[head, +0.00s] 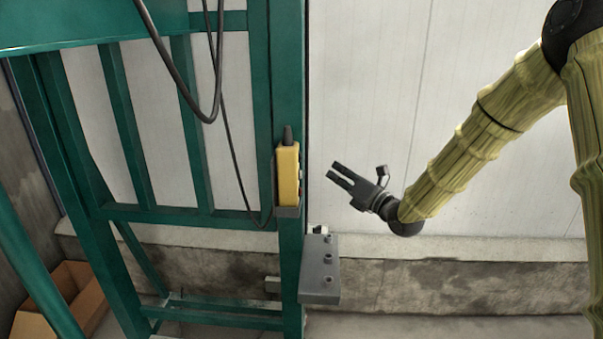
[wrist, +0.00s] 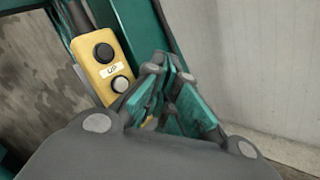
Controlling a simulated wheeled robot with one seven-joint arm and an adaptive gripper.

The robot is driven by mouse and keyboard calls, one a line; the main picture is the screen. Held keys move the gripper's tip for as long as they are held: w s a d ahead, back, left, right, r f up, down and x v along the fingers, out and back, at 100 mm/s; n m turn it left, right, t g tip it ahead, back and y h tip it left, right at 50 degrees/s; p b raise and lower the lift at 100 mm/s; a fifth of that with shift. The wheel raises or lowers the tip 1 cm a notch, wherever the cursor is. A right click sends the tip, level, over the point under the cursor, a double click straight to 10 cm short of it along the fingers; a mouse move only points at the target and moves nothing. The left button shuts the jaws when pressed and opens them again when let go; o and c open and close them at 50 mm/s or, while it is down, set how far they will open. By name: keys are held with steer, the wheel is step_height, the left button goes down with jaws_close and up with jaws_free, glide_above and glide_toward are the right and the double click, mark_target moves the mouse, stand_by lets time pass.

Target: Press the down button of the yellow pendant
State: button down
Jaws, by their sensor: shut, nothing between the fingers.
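The yellow pendant (head: 288,172) hangs upright on a green post in the head view, its buttoned face turned mostly away. In the wrist view the pendant (wrist: 99,55) stands tilted at the upper left, with a black button, an "UP" label and a pale button below it. I cannot read a down label; the pendant's lower part is hidden behind my gripper. My gripper (head: 334,172) is shut and empty, to the right of the pendant at about its height, with a gap between them. Its fingertips (wrist: 168,72) show right of the pendant in the wrist view.
The green steel frame (head: 290,80) carries the pendant, with black cables (head: 172,70) hanging at its upper left. A grey metal block (head: 320,268) juts out below the pendant and my gripper. A cardboard box (head: 68,290) lies at lower left. The pale wall (head: 380,70) is behind.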

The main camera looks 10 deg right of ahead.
mark_target(300, 175)
steer(key=a, duration=0.3)
steer(key=w+a+b, duration=0.1)
steer(key=a, duration=0.1)
stand_by(0.4)
steer(key=shift+s+r, duration=0.15)
steer(key=shift+s, duration=0.05)
steer(key=shift+w+a+b, duration=0.1)
steer(key=shift+a+b, duration=0.1)
steer(key=shift+b, duration=0.3)
stand_by(0.6)
